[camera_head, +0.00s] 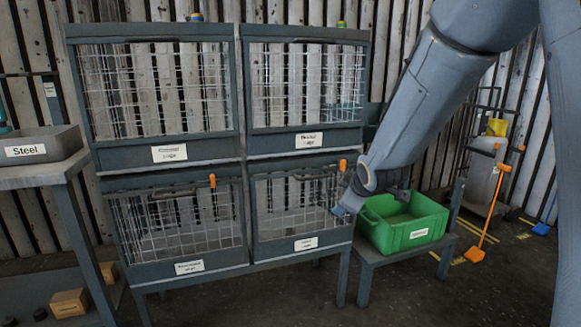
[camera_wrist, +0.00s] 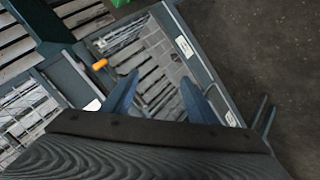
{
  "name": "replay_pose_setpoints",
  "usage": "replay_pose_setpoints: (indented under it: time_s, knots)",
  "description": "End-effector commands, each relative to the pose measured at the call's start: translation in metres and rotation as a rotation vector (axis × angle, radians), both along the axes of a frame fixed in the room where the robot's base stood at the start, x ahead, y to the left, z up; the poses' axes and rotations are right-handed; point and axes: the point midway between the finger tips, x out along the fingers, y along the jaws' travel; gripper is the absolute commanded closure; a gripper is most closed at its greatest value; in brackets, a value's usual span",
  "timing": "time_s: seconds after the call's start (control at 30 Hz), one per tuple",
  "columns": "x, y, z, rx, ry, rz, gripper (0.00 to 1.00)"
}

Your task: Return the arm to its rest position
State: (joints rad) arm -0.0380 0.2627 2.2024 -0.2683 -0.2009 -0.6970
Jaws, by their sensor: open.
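My arm reaches in from the upper right in the head view. My gripper (camera_head: 346,204) is by the right edge of the lower right wire cage (camera_head: 300,203), and the view does not show whether they touch. In the wrist view my gripper (camera_wrist: 158,100) has its two blue fingers apart with nothing between them. A caged unit with a slatted base (camera_wrist: 150,65) lies beyond the fingers.
A green crate (camera_head: 408,228) stands on a low stand just right of the cages. A grey bin labelled Steel (camera_head: 38,146) is on a table at left. Orange and yellow cleaning tools (camera_head: 487,215) stand at right. Dark floor (camera_head: 400,290) is open in front.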

Motion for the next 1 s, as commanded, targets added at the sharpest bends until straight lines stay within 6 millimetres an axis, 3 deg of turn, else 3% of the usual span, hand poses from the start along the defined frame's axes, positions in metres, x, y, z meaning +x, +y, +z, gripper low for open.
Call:
replay_pose_setpoints:
  time_s: [0.03,0.3,0.5,0.83,1.0]
  knots:
    - [-0.028,0.009,0.003,0.040,0.070,-0.047,0.47]
    - [-0.197,0.039,-0.009,0.228,0.489,-0.369,0.47]
    - [-0.283,0.050,-0.012,0.277,0.678,-0.525,0.47]
    - [-0.384,0.057,-0.009,0.296,0.889,-0.701,0.47]
    - [-0.378,0.048,0.005,0.302,0.879,-0.729,0.47]
